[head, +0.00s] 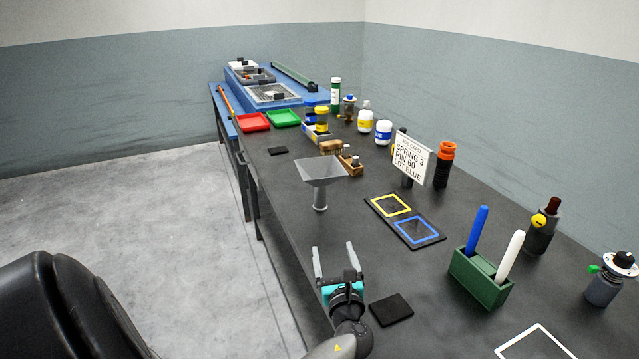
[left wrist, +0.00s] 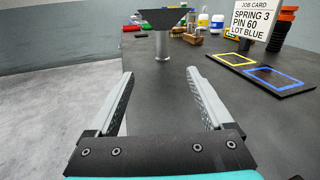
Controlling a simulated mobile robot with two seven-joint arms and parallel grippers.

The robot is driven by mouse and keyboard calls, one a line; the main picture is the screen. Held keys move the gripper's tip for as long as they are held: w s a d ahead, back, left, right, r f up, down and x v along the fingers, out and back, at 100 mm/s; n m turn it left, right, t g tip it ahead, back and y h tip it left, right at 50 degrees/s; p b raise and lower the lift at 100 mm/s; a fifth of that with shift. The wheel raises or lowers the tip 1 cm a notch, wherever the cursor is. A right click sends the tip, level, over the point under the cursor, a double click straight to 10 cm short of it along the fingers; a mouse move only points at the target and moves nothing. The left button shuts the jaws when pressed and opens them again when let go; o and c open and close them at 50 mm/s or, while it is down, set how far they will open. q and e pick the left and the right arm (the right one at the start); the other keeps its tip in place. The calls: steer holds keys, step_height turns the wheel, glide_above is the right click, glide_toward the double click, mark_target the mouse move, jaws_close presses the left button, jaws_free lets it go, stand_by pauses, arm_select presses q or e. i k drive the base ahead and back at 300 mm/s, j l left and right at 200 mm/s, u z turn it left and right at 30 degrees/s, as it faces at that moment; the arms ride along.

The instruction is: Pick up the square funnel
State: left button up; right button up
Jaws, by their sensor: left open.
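The square funnel (head: 321,175) is grey, with a wide square mouth on top and a narrow round stem below. It stands upright on the dark bench top near its left edge. In the left wrist view the funnel (left wrist: 163,46) is straight ahead, beyond the fingertips and between them. My left gripper (head: 334,261) is open and empty over the bench, on the near side of the funnel and apart from it; it also shows in the left wrist view (left wrist: 159,77). My right gripper is not in view.
A black board with yellow and blue squares (head: 418,243) lies right of the funnel. A job card (head: 410,158), a brush block (head: 350,168), a green pen holder (head: 478,281) and a black pad (head: 391,310) stand or lie around. The bench between gripper and funnel is clear.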

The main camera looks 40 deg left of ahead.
mark_target(318, 173)
steer(key=i+j, duration=0.1)
steer(key=j, duration=0.25)
steer(key=i+j, duration=0.15)
steer(key=j, duration=0.15)
steer(key=i+j, duration=0.1)
steer(key=j, duration=0.25)
steer(key=i+j, duration=0.15)
steer(key=j, duration=0.2)
steer(key=i+j, duration=0.1)
steer(key=j, duration=0.2)
